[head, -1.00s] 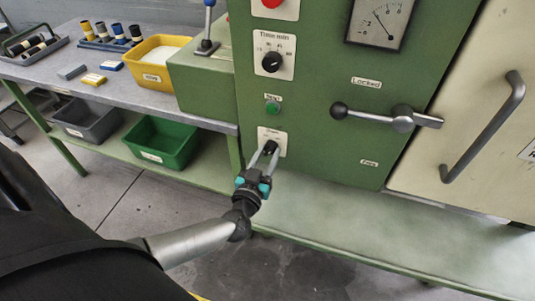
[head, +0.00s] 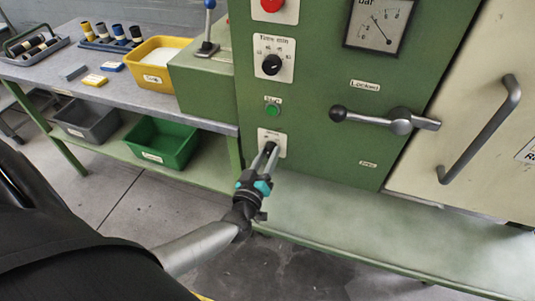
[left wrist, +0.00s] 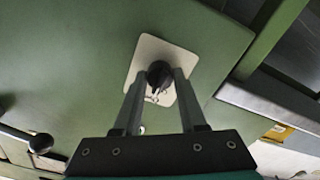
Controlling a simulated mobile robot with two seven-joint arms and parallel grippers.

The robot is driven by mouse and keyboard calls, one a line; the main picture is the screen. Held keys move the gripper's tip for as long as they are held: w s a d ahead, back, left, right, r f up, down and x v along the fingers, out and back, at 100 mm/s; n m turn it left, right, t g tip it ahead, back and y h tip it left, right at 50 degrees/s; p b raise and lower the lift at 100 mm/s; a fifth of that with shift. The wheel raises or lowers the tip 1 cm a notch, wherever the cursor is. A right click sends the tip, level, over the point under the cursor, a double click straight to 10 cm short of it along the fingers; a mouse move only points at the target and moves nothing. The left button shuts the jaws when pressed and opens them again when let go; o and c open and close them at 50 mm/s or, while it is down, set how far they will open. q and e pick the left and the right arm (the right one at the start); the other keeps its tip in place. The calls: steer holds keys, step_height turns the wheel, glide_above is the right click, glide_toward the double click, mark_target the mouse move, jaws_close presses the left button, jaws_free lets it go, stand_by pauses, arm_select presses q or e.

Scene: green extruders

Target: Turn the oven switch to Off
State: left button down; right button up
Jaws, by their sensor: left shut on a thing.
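The oven switch is a small black knob on a white label plate (head: 279,140), low on the green machine front. In the left wrist view the black knob (left wrist: 159,74) sits on its white plate, between my fingertips. My left gripper (head: 270,150) is shut on the knob, and it also shows in the left wrist view (left wrist: 158,80). In the head view the fingers hide most of the knob, and I cannot read its setting. My right gripper is not in view.
Above the switch are a green button (head: 272,110), a timer knob (head: 272,65) and a red button (head: 271,4). A black-knobbed locking lever (head: 385,119) is to the right. A green bench top (head: 390,225) extends below. A yellow bin (head: 153,62) stands on the left table.

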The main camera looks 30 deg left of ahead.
arm_select(q)
steer(key=n, duration=0.6)
steer(key=shift+n, duration=0.3)
stand_by(0.4)
steer(key=shift+c, duration=2.3)
jaws_free()
steer(key=p+v, duration=0.1)
steer(key=v, duration=1.4)
steer(key=shift+d, duration=0.2)
steer(key=shift+s, duration=0.1)
